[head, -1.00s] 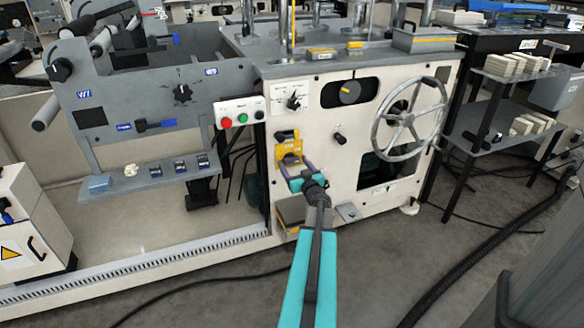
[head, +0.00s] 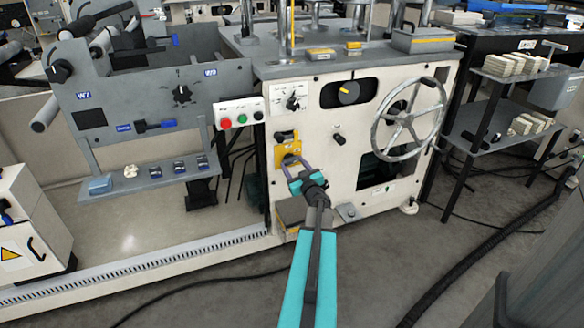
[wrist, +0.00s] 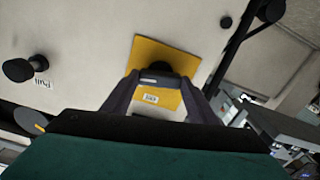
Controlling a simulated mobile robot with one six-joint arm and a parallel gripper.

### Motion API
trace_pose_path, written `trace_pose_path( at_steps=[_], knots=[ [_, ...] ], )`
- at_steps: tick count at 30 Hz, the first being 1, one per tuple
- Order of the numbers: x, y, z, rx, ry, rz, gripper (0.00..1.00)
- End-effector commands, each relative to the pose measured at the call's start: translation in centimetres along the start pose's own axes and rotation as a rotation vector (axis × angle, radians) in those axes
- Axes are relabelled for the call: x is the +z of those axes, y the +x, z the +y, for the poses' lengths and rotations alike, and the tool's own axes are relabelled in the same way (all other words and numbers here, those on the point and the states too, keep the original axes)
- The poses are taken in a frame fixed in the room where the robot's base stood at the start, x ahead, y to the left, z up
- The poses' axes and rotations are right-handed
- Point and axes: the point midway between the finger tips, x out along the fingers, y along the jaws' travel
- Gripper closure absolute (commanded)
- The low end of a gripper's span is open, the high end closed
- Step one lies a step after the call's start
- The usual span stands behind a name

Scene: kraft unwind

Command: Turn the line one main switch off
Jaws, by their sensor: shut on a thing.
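The line one main switch is a yellow plate (head: 283,150) with a dark handle, low on the cream machine front. It also shows as a tilted yellow plate (wrist: 182,57) in the wrist view, with a dark handle (wrist: 157,79) at its middle. My gripper (head: 297,166) reaches up to the plate from below. In the wrist view my gripper (wrist: 160,86) has one finger on each side of the handle and is shut on it. The fingers and wrist cover part of the plate, and I cannot read the handle's position marks.
A handwheel (head: 408,118) stands out right of the switch. A button box (head: 239,112) with red and green buttons sits upper left. A black knob (wrist: 19,70) is left in the wrist view. A cable (head: 210,287) crosses the open floor in front.

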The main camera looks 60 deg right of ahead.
Motion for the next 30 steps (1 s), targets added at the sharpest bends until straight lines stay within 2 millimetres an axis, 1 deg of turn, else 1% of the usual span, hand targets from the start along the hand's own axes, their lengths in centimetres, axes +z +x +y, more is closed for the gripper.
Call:
trace_pose_path(
  at_steps=[1,11,30],
  knots=[
    [-0.27,0.24,-0.35,-0.008,-0.034,0.005,0.69],
    [-0.22,0.22,-0.38,-0.007,-0.317,0.007,0.69],
    [-0.1,0.19,-0.41,-0.004,-0.919,0.01,0.69]
  ],
)
